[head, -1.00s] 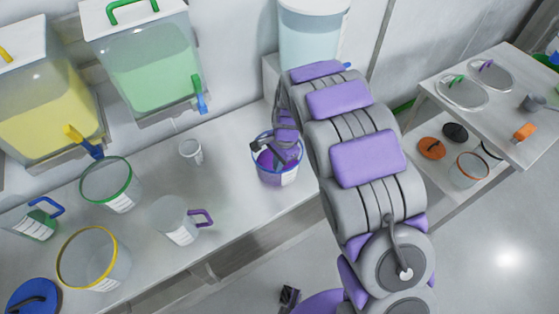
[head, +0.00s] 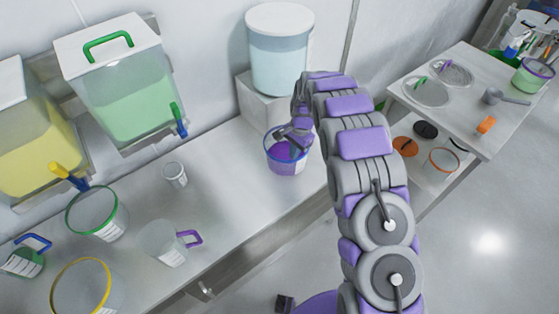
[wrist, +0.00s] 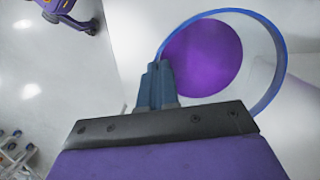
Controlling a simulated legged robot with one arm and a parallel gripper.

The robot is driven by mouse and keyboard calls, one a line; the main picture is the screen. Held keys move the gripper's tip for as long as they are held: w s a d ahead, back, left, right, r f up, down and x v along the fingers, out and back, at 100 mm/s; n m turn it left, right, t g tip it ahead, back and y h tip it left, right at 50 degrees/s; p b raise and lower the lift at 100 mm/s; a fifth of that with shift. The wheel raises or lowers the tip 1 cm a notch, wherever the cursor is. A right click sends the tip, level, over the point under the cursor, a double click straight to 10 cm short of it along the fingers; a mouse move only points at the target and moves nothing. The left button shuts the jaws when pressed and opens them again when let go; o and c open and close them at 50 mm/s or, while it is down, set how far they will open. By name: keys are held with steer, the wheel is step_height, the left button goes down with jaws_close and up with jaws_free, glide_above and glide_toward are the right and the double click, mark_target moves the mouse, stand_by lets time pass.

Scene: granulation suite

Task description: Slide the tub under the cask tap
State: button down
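The tub (head: 286,163), clear with a blue rim and purple inside, stands upright on the bench, in front of the cask's block. My gripper (head: 299,137) reaches down to its rim from the back right. In the wrist view my gripper's blue fingers (wrist: 157,88) are close together at the left side of the tub's blue rim (wrist: 268,50), seemingly pinching its wall. The cask (head: 279,58), white-lidded with pale blue liquid, stands on a white block (head: 262,98). Its tap is hidden, apparently behind my arm.
Green (head: 128,95) and yellow (head: 35,130) dispensers stand on the left. A small cup (head: 175,174), a purple-handled jug (head: 167,244) and a green-rimmed tub (head: 97,214) stand left on the bench. A side table (head: 478,120) is at the right. Bench around the tub is clear.

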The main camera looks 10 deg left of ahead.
steer(key=w+d+f+p, duration=0.1)
steer(key=w+d, duration=0.6)
steer(key=w, duration=0.2)
steer(key=shift+w+d+p, duration=0.25)
steer(key=shift+w+p, duration=0.05)
steer(key=shift+w, duration=0.05)
steer(key=shift+a, duration=0.1)
